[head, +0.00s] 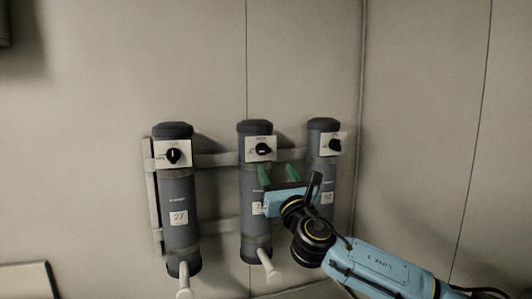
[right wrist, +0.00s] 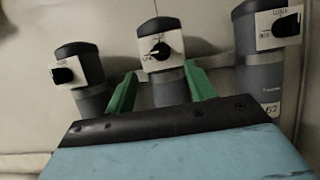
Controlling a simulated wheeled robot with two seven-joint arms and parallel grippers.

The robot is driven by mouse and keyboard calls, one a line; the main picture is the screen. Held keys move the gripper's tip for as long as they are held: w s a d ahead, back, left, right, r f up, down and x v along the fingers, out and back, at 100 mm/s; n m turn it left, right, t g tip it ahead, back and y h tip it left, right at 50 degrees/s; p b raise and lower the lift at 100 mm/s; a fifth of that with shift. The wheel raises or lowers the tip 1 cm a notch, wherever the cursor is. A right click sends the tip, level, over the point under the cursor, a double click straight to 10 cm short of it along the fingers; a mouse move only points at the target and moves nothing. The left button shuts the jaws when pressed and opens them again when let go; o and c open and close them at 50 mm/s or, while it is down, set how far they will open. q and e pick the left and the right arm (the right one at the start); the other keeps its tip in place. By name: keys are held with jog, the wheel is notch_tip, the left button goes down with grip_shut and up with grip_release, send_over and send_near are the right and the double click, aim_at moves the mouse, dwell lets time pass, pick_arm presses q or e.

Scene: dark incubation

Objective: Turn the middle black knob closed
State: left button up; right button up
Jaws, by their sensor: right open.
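The middle black knob (head: 263,149) sits on a white plate at the top of the middle grey cylinder (head: 254,185). In the right wrist view the middle knob (right wrist: 160,50) appears beyond and between my fingertips, its pointer tilted toward the lower left. My right gripper (head: 278,172) is open, with two green fingers just below the knob's plate in the head view. In the right wrist view my right gripper (right wrist: 160,83) has a wide gap and nothing between its fingers. The fingers look apart from the knob. My left gripper is not in view.
A left cylinder with its knob (head: 173,156) and a right cylinder with its knob (head: 335,145) flank the middle one on a wall rack (head: 215,159). Pale handles (head: 268,266) stick out below.

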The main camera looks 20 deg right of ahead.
aim_at(265, 151)
jog(key=x, duration=0.9)
jog(key=shift+c, duration=0.4)
jog(key=c, duration=0.9)
